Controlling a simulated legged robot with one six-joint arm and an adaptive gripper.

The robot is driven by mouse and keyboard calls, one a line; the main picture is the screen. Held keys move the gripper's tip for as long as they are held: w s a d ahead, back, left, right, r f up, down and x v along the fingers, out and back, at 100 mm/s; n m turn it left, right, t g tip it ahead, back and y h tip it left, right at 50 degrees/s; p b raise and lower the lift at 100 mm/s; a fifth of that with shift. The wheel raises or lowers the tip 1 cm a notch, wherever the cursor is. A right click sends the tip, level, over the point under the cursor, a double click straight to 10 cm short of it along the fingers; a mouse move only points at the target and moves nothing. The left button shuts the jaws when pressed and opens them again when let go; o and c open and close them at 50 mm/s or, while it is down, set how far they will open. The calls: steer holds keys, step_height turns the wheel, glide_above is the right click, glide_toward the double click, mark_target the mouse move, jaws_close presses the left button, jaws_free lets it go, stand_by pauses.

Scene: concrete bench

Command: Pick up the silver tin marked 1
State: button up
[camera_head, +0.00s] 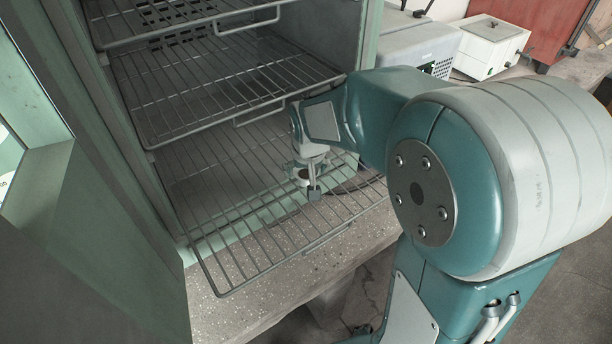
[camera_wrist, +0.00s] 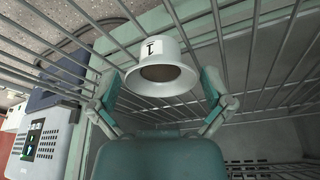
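A pale silver tin (camera_wrist: 155,78) with a black mark like a 1 on its side shows in the wrist view. Its open, flared mouth faces my wrist camera, with wire shelf bars behind it. My gripper (camera_wrist: 162,82) has one finger on each side of the tin, spread apart. The fingers show close to the rim, but I see no clear grip. In the head view my gripper (camera_head: 308,182) is low over the lowest wire shelf (camera_head: 235,262); the tin there is too small and covered to make out surely.
The shelf sits in a green open cabinet (camera_head: 110,230), with more wire shelves above (camera_head: 190,95). The cabinet's side walls are close. A grey machine (camera_head: 425,45) and a white box (camera_head: 490,45) stand at the back right. The front of the lowest shelf is clear.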

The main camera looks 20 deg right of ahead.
steer(key=shift+a, duration=0.15)
steer(key=c, duration=0.9)
